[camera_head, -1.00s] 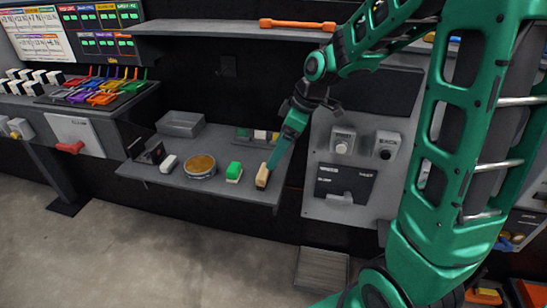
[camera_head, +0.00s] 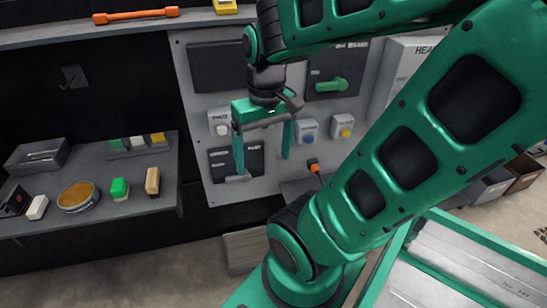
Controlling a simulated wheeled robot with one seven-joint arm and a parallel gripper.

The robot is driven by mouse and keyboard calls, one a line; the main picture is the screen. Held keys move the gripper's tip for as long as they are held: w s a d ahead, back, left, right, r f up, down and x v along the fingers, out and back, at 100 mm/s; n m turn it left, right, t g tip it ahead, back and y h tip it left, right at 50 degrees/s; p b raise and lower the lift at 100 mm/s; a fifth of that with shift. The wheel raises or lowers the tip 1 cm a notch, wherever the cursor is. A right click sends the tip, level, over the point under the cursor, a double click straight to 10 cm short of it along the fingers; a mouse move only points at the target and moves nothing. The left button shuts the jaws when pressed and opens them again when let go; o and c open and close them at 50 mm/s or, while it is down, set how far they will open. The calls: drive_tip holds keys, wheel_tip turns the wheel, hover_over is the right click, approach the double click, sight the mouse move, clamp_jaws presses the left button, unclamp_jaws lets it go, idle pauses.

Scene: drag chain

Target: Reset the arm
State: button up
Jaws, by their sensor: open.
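My green arm fills the right half of the head view. My gripper (camera_head: 262,150) hangs down in front of the grey control panel (camera_head: 210,62). Its two green fingers are apart, with nothing between them. A small tan block (camera_head: 152,181) stands on the low shelf (camera_head: 130,209) to the left, clear of my gripper. I cannot tell whether the fingers touch the panel.
The low shelf also holds a green-topped block (camera_head: 119,189), a round tin (camera_head: 77,196), a white block (camera_head: 37,207) and a grey tray (camera_head: 38,155). An orange bar (camera_head: 136,15) lies on the upper shelf. The panel bears several knobs and a green handle (camera_head: 327,84).

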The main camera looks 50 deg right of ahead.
drive_tip(key=s+m, duration=0.1)
drive_tip(key=s+d+m, duration=0.1)
drive_tip(key=s, duration=0.1)
drive_tip(key=shift+s+g, duration=0.2)
drive_tip(key=shift+g, duration=0.1)
drive_tip(key=shift+w+f, duration=0.3)
drive_tip(key=shift+w, duration=0.45)
idle(0.5)
